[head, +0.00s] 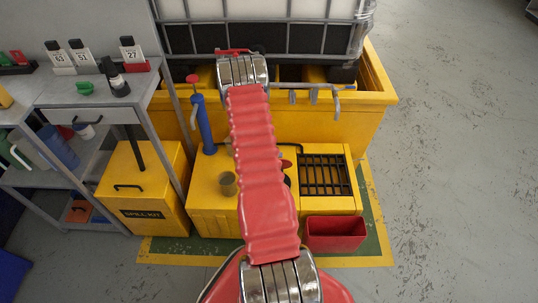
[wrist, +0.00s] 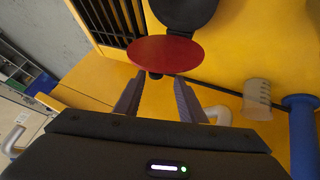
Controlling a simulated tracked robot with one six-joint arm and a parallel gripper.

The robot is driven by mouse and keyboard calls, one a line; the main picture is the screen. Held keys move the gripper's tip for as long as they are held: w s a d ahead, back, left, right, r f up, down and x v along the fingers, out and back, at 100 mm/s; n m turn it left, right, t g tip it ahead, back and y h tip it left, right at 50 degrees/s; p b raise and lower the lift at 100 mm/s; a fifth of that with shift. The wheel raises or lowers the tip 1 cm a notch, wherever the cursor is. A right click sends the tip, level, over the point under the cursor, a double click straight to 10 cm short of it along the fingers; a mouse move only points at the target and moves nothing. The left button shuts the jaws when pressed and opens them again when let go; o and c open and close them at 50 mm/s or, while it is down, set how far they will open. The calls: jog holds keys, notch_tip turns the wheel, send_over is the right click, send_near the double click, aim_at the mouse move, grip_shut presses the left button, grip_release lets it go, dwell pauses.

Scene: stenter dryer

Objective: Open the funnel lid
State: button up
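In the wrist view a flat red disc (wrist: 166,54) is joined by a small dark hinge piece to a black round part (wrist: 184,12), cut off by the top edge. They lie side by side; I cannot tell for sure which is the funnel lid. In the head view the red disc (head: 286,164) shows partly, beside my arm, with the black part (head: 288,181) just below it. My gripper (wrist: 158,80) is open and empty, its fingertips close to the disc's near edge; contact cannot be told. In the head view my arm hides the gripper.
A black grate (head: 325,176) is right of the disc on the yellow unit. A red bin (head: 335,233) is in front. A caged tank (head: 305,28) is behind. Floor is clear at right.

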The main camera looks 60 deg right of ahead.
jog(key=v, duration=0.4)
jog(key=shift+a, duration=0.15)
